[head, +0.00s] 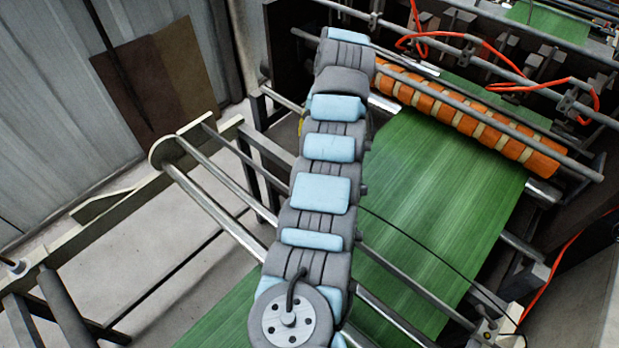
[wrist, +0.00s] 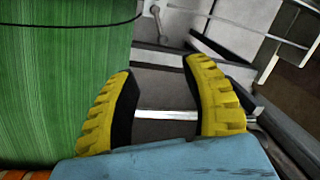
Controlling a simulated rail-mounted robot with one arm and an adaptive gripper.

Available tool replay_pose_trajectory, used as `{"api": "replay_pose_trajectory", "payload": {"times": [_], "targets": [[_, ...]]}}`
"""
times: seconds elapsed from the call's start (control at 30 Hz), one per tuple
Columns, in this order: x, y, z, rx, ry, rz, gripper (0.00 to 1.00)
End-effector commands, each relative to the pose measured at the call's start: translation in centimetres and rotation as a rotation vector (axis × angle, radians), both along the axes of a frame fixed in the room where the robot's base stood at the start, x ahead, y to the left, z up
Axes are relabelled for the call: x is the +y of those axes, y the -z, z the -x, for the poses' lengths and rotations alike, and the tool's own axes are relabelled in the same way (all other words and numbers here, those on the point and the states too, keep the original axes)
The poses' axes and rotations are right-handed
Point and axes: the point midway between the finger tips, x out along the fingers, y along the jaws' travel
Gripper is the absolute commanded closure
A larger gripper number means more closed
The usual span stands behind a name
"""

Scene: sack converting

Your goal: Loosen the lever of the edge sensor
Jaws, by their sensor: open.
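My gripper (wrist: 160,68) is open and empty in the wrist view, its two yellow ribbed fingers apart with dark inner pads. Beyond the fingertips, at the top, is a small grey lever-like part (wrist: 157,22) with a round end. It stands near the end of a black cable and apart from the fingers. I cannot tell for certain that it is the sensor's lever. In the head view the cable crosses the green web to a small fitting (head: 487,334) at the lower right, possibly the edge sensor. My arm hides nearly all of the gripper there.
The green web (head: 430,190) runs down from an orange-banded roller (head: 465,115). Metal bars cross the frame below it. In the wrist view the web (wrist: 65,90) lies left of the fingers, and dark frame beams (wrist: 225,62) lie close on the right. Red hoses (head: 490,50) hang at the back.

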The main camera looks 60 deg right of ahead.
Motion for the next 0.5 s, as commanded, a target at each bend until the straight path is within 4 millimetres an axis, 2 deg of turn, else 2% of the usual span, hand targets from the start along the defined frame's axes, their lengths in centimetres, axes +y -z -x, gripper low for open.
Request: {"api": "replay_pose_trajectory", "payload": {"times": [0.17, 0.5], "targets": [[-0.1, 0.8, -0.1, 0.002, 0.000, 0.001, 0.52], [0.0, 4.0, -0.6, 0.002, 0.000, 0.001, 0.52]]}}
